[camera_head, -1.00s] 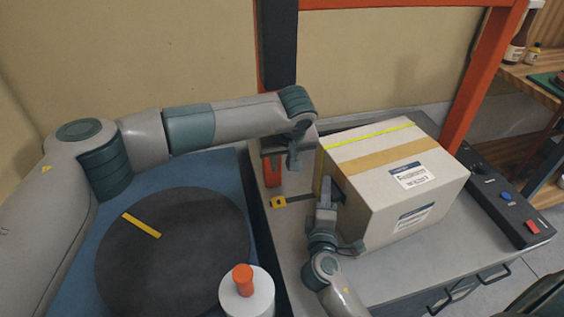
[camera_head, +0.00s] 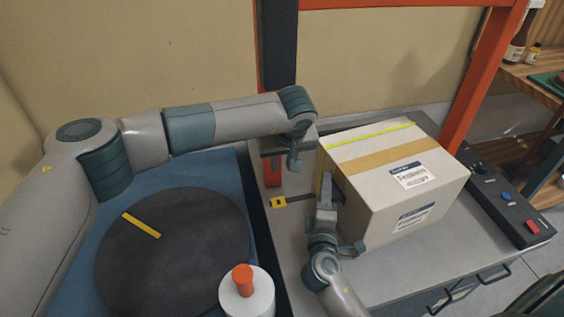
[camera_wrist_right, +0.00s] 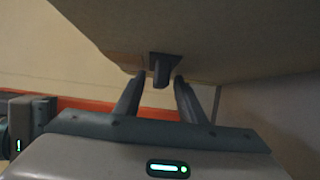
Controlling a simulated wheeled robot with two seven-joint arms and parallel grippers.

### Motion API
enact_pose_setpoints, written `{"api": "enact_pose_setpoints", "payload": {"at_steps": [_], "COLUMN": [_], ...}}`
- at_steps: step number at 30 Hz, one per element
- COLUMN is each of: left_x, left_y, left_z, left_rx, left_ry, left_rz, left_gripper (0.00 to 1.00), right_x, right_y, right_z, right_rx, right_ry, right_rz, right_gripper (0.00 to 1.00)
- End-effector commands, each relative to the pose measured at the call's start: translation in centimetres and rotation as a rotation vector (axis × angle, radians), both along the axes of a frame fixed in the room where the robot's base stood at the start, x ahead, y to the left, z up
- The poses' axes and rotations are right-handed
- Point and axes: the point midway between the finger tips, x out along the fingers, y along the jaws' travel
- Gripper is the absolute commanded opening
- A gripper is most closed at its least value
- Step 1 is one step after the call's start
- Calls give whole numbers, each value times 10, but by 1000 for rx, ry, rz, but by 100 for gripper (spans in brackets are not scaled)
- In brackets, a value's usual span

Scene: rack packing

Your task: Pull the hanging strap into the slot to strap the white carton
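The white carton (camera_head: 432,188) sits on the grey bench, with tan tape across its top. The yellow-green strap (camera_head: 372,132) lies across the top near the far edge and runs down the left face. A yellow fitting (camera_head: 279,202) with a dark opening and a dark bar lies on the bench left of the carton. My left gripper (camera_head: 292,162) is above the bench, left of the carton's far corner; its fingers are too small to judge. My right gripper (camera_head: 327,192) is beside the carton's left face. In the right wrist view its fingers (camera_wrist_right: 157,88) are apart, near a dark recess (camera_wrist_right: 164,66) in the carton.
An orange frame (camera_head: 478,85) rises behind the carton, with a dark post on the left. A control box (camera_head: 505,200) with blue and red buttons lies right. A dark round turntable (camera_head: 175,255) and a white cylinder with an orange top (camera_head: 246,298) are left.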

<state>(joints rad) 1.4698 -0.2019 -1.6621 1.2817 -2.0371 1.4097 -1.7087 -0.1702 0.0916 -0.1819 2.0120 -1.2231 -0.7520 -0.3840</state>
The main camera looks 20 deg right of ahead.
Motion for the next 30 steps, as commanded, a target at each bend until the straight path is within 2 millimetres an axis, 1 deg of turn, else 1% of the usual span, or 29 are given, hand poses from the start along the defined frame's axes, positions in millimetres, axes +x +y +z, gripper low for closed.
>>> {"api": "enact_pose_setpoints", "payload": {"at_steps": [8,14,20,30], "left_x": [0,0,0,0], "left_y": [0,0,0,0], "left_z": [0,-2,-7,-21], "left_rx": [0,0,0,0], "left_ry": [0,0,0,0], "left_rz": [0,0,0,0], "left_gripper": [23,23,23,23], "right_x": [0,-8,-31,-90], "right_y": [0,5,17,50], "right_z": [1,0,-2,-3], "right_rx": [0,1,2,4], "right_ry": [-1,-2,0,1], "right_rz": [0,1,0,0], "right_gripper": [36,36,36,36]}}
